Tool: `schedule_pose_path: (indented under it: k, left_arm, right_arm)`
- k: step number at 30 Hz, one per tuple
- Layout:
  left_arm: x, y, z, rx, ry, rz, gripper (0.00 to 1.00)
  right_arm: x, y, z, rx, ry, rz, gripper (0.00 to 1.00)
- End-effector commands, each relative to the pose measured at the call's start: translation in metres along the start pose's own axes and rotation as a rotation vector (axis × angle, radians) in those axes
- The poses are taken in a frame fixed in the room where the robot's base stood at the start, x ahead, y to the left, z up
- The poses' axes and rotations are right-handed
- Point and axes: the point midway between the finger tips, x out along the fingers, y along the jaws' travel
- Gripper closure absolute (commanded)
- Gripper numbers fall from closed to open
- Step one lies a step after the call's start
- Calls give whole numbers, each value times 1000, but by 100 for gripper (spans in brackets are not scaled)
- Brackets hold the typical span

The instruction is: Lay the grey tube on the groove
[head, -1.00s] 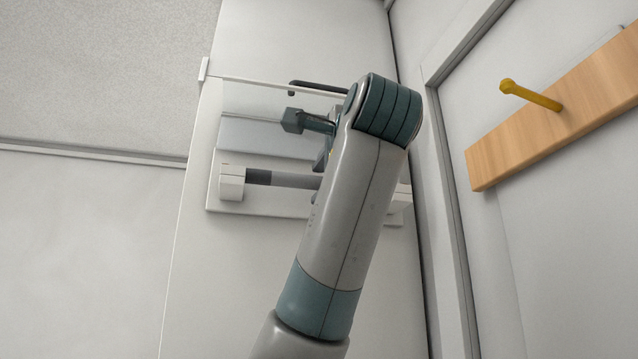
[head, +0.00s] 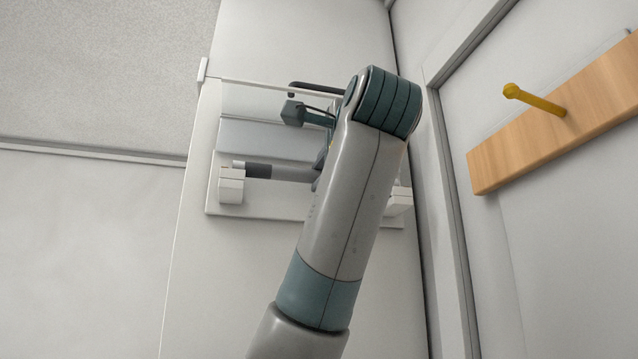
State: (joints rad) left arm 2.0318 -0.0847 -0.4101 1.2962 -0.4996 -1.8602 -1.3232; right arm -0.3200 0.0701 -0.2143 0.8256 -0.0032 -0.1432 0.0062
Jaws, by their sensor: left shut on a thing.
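The grey tube (head: 290,173) has a dark band (head: 258,171) and a pale left end. It lies sideways at the white stand, by the left holder block (head: 230,188). The right holder block (head: 400,200) shows partly beside my arm. My left gripper (head: 320,167) is mostly hidden behind my forearm and is shut on the tube. The tube's right part is hidden too. The tube's left end shows just above the left block; I cannot tell whether they touch. No groove shows clearly. My right gripper is out of view.
The white stand (head: 270,208) has a clear upright panel (head: 250,97) behind the tube. It stands on a white tabletop (head: 200,290). A wooden rail (head: 500,160) with a yellow peg (head: 535,99) is on the right wall. The tabletop's front left is bare.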

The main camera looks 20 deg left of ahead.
Motion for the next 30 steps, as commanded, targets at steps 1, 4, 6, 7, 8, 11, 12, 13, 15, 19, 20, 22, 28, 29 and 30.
schedule_pose_path:
  k: [1, 4, 6, 7, 8, 11, 12, 13, 15, 19, 20, 22, 28, 29, 30]
  left_arm:
    - [0, -3, 0, 0, 0, -1, 98]
    - [0, -6, 0, 0, 0, -1, 98]
    - [0, -8, 0, -1, 0, -1, 98]
    - [0, -8, 0, -1, 1, -1, 98]
    - [0, -9, 0, -1, 1, -1, 98]
    - [0, -9, 0, -1, 1, -1, 98]
    - [0, -9, 0, -1, 1, -1, 98]
    - [0, -9, 0, -1, 1, -1, 98]
    - [0, -9, 0, -1, 1, -1, 98]
    - [0, -9, 0, -1, 1, -1, 98]
    - [0, -9, 0, -1, 1, -1, 98]
    - [-1, -9, 0, -1, 1, -2, 98]
    - [-11, -10, 0, -1, 1, -3, 98]
    - [-13, -10, 0, -1, 1, -3, 98]
    - [-16, -10, 0, -1, 1, -3, 98]
  right_arm:
    - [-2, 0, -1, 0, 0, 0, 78]
    - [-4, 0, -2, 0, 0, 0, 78]
    - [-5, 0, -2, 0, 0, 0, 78]
    - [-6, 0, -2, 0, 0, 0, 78]
    - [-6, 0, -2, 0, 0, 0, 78]
    - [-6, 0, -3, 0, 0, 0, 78]
    - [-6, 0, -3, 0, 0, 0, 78]
    - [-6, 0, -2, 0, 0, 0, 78]
    - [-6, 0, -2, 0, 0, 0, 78]
    - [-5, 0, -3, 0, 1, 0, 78]
    - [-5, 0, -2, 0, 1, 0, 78]
    - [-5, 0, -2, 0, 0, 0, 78]
    - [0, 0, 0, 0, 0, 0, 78]
    - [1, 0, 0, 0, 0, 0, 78]
    - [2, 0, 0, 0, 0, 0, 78]
